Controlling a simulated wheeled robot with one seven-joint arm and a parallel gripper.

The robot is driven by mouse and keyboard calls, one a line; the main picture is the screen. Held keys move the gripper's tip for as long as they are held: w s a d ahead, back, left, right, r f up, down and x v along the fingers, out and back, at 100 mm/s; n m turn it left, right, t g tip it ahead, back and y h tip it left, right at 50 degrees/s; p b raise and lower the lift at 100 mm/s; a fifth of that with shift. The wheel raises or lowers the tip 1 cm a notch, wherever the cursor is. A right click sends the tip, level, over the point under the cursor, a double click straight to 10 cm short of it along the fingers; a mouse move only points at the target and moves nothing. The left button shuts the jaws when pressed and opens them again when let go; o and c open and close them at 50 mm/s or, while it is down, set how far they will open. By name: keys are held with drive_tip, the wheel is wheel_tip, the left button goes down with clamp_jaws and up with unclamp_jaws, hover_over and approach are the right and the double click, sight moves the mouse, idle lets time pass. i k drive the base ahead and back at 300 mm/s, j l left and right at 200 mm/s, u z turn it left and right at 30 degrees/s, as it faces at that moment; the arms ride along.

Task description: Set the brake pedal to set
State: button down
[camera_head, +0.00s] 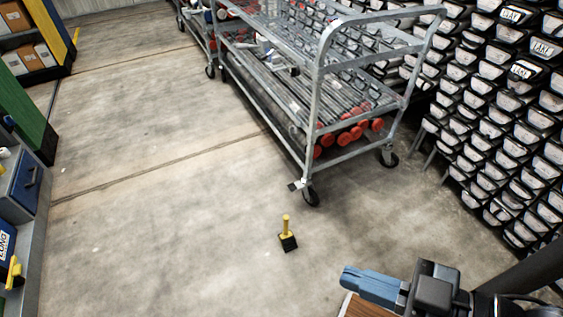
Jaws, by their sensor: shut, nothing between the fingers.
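A small yellow upright piece with a black foot (288,241) stands on the floor in front of the cart's near corner; it looks like a pedal, but I cannot tell its setting. A small flat tab (294,186) shows beside the cart's near caster (311,196); I cannot tell whether it is a brake lever. My gripper (347,279) is at the lower right, its blue fingers together and pointing left. It is empty and apart from the yellow piece and the cart.
A grey metal cart (318,120) holds long tubes with red ends on its lower shelf. Racks of black-framed trays (500,120) fill the right side. A grey-topped bench with a blue box (22,185) stands at the left.

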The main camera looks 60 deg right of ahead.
sight(294, 185)
drive_tip(key=i+l, duration=0.1)
drive_tip(key=l, duration=0.35)
drive_tip(key=i+l, duration=0.1)
drive_tip(key=l, duration=0.3)
drive_tip(key=i+l, duration=0.15)
drive_tip(key=l, duration=0.3)
drive_tip(key=i+l, duration=0.1)
drive_tip(key=l, duration=0.35)
drive_tip(key=i+l, duration=0.1)
drive_tip(key=l, duration=0.35)
